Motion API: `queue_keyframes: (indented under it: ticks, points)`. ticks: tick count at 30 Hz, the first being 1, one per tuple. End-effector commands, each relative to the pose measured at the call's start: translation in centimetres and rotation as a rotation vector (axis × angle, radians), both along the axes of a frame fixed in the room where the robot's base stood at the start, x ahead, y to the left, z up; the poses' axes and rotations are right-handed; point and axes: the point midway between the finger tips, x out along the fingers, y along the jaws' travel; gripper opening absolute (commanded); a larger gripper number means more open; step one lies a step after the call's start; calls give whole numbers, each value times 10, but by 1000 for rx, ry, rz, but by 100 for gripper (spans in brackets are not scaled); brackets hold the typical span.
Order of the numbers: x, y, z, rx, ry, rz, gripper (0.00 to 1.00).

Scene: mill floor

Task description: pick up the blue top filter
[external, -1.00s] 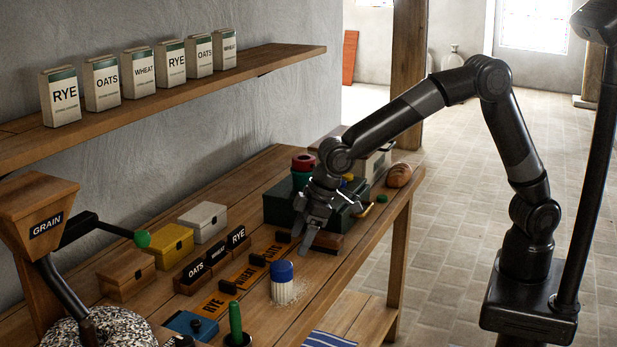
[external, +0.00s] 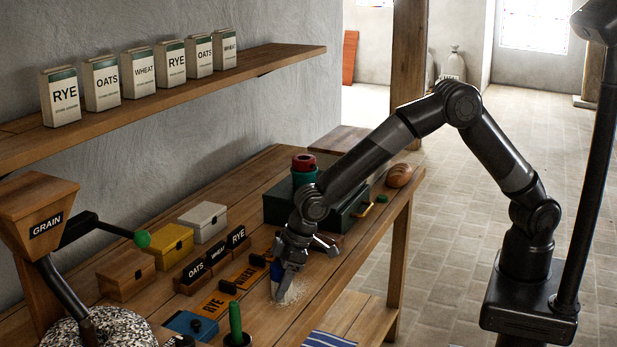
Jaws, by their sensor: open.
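The blue top filter is a short white cylinder with a blue cap (external: 276,268), standing upright on the workbench amid a scatter of pale grains. My gripper (external: 285,283) points down at the filter and covers most of it. Its fingers are open, with one in front of the filter's right side. Only slivers of the blue cap and white body show on the left. I cannot tell whether the fingers touch it.
A green upright rod (external: 235,322) and a blue block (external: 190,325) stand nearby on the left. A dark green box (external: 345,215) stands farther back. The bench's (external: 330,272) right edge is close.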

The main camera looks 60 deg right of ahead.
Motion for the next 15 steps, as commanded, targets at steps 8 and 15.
queue_keyframes:
  ticks: [8, 15]
  points:
    - [2, 1, -5, 1, -1, 0, 74]
    - [2, 1, -5, 1, -1, 0, 57]
